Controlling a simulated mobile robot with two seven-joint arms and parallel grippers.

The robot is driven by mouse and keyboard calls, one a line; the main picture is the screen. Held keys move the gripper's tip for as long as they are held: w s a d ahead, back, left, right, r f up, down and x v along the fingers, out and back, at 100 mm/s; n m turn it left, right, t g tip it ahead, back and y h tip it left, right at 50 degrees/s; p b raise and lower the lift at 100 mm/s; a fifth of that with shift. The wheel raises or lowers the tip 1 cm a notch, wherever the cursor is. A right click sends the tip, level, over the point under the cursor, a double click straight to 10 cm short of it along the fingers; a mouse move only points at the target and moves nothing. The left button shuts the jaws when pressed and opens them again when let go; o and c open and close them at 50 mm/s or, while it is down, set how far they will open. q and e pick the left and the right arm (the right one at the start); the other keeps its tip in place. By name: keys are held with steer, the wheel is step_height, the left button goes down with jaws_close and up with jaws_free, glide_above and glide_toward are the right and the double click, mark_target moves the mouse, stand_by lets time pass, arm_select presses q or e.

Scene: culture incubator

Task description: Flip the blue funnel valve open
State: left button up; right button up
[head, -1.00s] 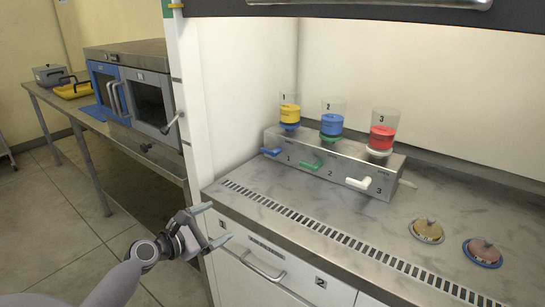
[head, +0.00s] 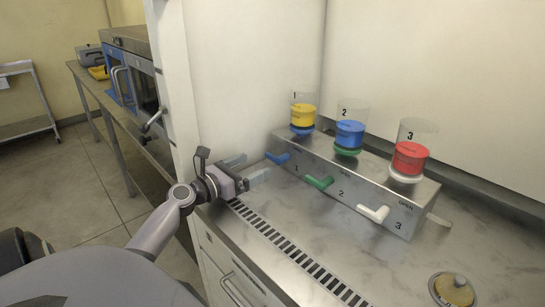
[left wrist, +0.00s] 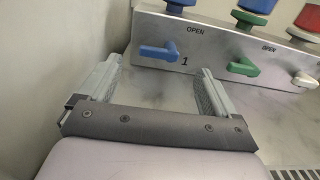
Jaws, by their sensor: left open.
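The blue valve handle (head: 278,158) sits on the front face of the metal manifold (head: 321,201) at position 1, under the funnel with the yellow cup (head: 302,115) and blue base. In the left wrist view the blue handle (left wrist: 158,51) lies roughly level, its lever pointing left, below the word OPEN. My left gripper (head: 249,169) is open and empty, just left of the handle and apart from it. In the left wrist view its two fingers (left wrist: 157,88) stand on either side of the handle, which is beyond their tips. My right gripper is not in view.
A green handle (head: 319,182) at position 2 and a white handle (head: 373,213) at position 3 stand to the right. A white cabinet wall (head: 178,75) is close on the left.

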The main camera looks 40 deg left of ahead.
mark_target(273, 156)
arm_select(q)
steer(key=shift+w+d, duration=0.15)
steer(key=shift+w, duration=1.45)
steer(key=shift+w+d, duration=0.1)
steer(key=shift+w, duration=1.45)
steer(key=c, duration=1.1)
